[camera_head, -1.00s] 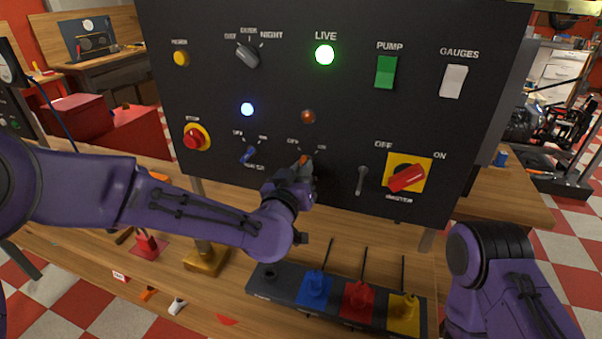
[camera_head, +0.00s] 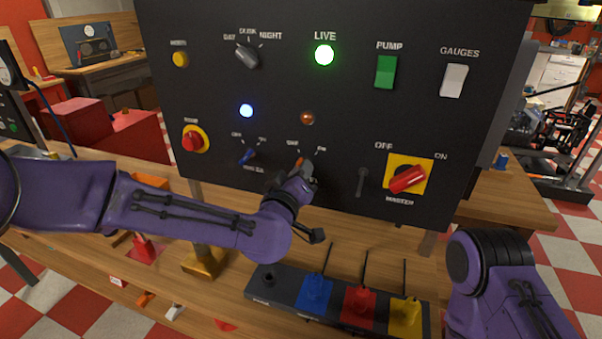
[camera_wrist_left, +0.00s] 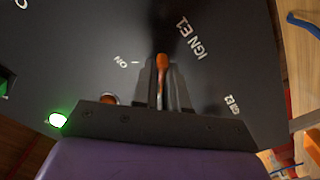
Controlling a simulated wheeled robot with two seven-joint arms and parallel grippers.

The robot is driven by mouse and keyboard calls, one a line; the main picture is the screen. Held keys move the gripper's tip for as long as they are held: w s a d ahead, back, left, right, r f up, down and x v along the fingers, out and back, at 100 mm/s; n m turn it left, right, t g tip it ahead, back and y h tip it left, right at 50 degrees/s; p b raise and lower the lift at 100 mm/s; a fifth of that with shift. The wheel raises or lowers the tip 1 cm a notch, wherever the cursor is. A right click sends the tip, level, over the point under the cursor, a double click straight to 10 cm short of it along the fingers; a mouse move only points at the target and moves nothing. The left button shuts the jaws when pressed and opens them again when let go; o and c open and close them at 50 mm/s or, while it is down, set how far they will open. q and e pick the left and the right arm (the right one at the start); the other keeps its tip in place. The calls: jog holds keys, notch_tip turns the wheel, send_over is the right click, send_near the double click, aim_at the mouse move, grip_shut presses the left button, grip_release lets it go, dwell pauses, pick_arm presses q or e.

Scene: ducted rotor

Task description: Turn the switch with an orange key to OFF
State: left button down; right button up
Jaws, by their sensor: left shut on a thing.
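The switch with the orange key (camera_head: 299,163) sits on the black panel, below an unlit amber lamp. Its OFF label is at upper left and its ON label at upper right. My left gripper (camera_head: 302,174) is at this switch and covers most of it. In the left wrist view the orange key (camera_wrist_left: 162,66) stands between the two fingers of my left gripper (camera_wrist_left: 162,82), which are shut on it. An ON label and tick show to the left of the key there. The key's exact angle is hard to tell because the gripper hides its base.
The red master handle (camera_head: 408,179) is further right. A red stop button (camera_head: 193,141) is at left.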

pick_arm(q)
jog(key=shift+w+r, duration=0.1)
jog(key=shift+r, duration=0.2)
jog(key=c, duration=1.3)
grip_release()
jog(key=shift+c, duration=0.2)
jog(key=shift+o, duration=0.9)
jog(key=shift+f, duration=0.2)
jog(key=b+v, duration=0.2)
jog(key=v, duration=0.8)
jog(key=shift+a, duration=0.1)
